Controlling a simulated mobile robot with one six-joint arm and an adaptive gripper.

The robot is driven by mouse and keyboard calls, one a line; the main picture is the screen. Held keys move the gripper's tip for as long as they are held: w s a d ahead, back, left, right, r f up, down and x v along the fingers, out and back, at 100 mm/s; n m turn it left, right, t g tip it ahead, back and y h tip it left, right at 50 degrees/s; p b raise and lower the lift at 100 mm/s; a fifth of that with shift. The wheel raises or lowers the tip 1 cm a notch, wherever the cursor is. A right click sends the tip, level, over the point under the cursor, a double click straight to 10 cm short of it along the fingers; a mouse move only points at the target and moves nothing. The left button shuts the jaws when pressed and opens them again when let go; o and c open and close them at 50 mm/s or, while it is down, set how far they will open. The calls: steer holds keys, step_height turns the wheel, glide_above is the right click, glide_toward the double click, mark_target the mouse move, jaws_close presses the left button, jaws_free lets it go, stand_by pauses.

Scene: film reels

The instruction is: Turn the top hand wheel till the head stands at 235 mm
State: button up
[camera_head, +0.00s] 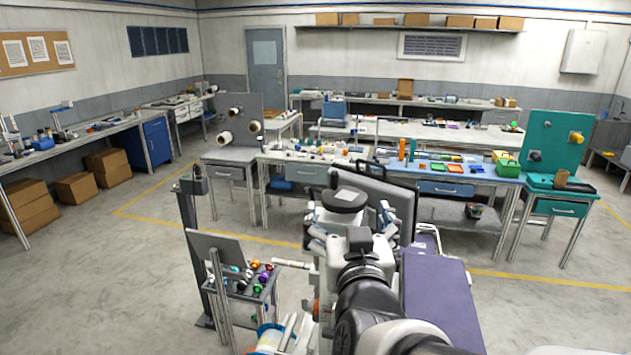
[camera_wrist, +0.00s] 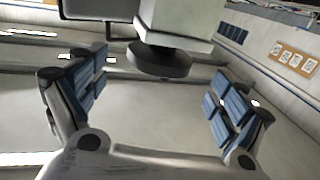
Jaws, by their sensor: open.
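The top hand wheel looks to be the dark round disc (camera_head: 343,200), seen in the head view just past my gripper. In the wrist view the dark wheel (camera_wrist: 158,63) sits against a pale block (camera_wrist: 178,22), between the lines of my fingers. My gripper (camera_head: 348,218) is wide open and empty. Its blue-padded fingers (camera_wrist: 155,92) stand apart on both sides of the wheel in the wrist view, with no visible contact. My arm hides what lies below the wheel in the head view. No scale or millimetre reading is legible.
A dark panel (camera_head: 400,205) stands close right of the wheel. A dark post (camera_head: 190,245) and a rack of coloured items (camera_head: 245,285) stand at left. Benches (camera_head: 300,170) with tools run behind. The floor (camera_head: 100,270) is open at far left.

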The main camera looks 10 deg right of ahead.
mark_target(344, 194)
steer(key=shift+w+d+r+p, duration=0.1)
steer(key=shift+w+p, duration=0.4)
steer(key=shift+w, duration=0.15)
steer(key=shift+w+d+r+p, duration=0.15)
steer(key=shift+w+p, duration=0.45)
steer(key=shift+p, duration=0.65)
steer(key=w+p, duration=0.1)
steer(key=p, duration=0.2)
steer(key=shift+w, duration=0.15)
steer(key=shift+w+d+f, duration=0.1)
steer(key=shift+w+f, duration=0.05)
steer(key=shift+w, duration=0.6)
steer(key=shift+w+d+f, duration=0.1)
steer(key=shift+w+f, duration=0.05)
steer(key=shift+w, duration=0.6)
steer(key=shift+s, duration=0.1)
steer(key=shift+c, duration=0.5)
steer(key=c, duration=1)
